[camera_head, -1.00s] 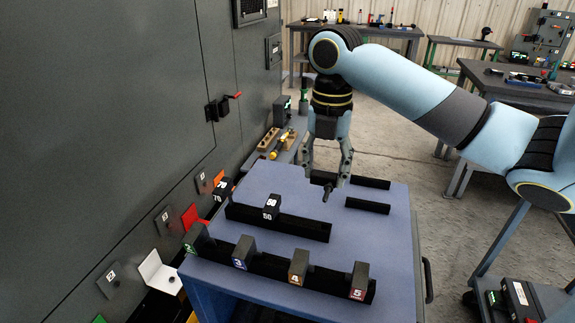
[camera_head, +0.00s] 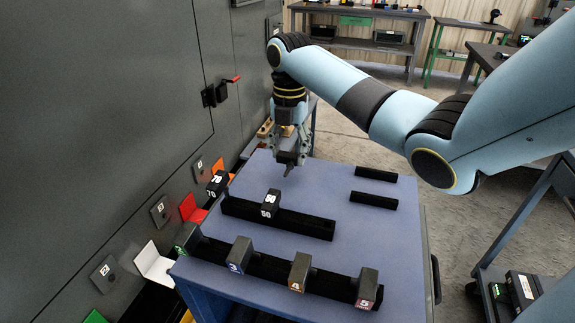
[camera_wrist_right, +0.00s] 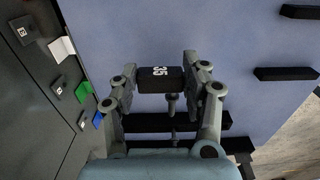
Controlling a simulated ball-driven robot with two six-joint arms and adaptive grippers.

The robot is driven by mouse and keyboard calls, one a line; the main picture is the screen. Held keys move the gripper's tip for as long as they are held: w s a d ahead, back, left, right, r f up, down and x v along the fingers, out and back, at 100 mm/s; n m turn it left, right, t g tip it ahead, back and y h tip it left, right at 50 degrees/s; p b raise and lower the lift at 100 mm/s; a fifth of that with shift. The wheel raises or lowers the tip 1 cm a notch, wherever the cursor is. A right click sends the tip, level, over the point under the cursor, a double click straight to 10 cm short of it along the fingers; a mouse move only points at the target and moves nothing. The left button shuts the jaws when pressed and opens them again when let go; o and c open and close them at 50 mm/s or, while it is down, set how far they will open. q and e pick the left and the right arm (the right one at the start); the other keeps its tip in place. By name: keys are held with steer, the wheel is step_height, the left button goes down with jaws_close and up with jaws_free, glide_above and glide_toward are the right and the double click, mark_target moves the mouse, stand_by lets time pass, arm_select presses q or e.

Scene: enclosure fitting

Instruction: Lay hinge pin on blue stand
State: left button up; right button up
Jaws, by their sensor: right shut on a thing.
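My right gripper (camera_head: 288,155) is over the far left part of the blue-grey table top, near the cabinet wall. In the right wrist view its fingers (camera_wrist_right: 160,78) are shut on a black block marked 35 (camera_wrist_right: 158,86), which seems to be the hinge pin's head. A thin dark rod tip (camera_head: 289,170) points down below the fingers in the head view. A small blue piece (camera_wrist_right: 98,120) shows by the wall in the wrist view, perhaps the blue stand; I cannot be sure. It is apart from the held block. My left gripper is out of view.
Black racks (camera_head: 310,225) stand on the table (camera_head: 340,180) with numbered dark blocks; the front rack (camera_head: 270,272) carries several. Two short black bars (camera_head: 374,200) lie at right. Orange, red (camera_head: 188,206) and white (camera_head: 153,262) brackets line the grey cabinet (camera_head: 100,110).

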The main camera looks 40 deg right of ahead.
mark_target(287, 164)
steer(key=shift+w+f, duration=0.15)
steer(key=shift+w, duration=0.1)
step_height(287, 164, down, 4)
steer(key=shift+r, duration=0.1)
steer(key=shift+f, duration=0.2)
steer(key=o, duration=1.1)
steer(key=shift+o, duration=0.2)
step_height(287, 164, up, 12)
steer(key=shift+r, duration=0.15)
steer(key=shift+s, duration=0.1)
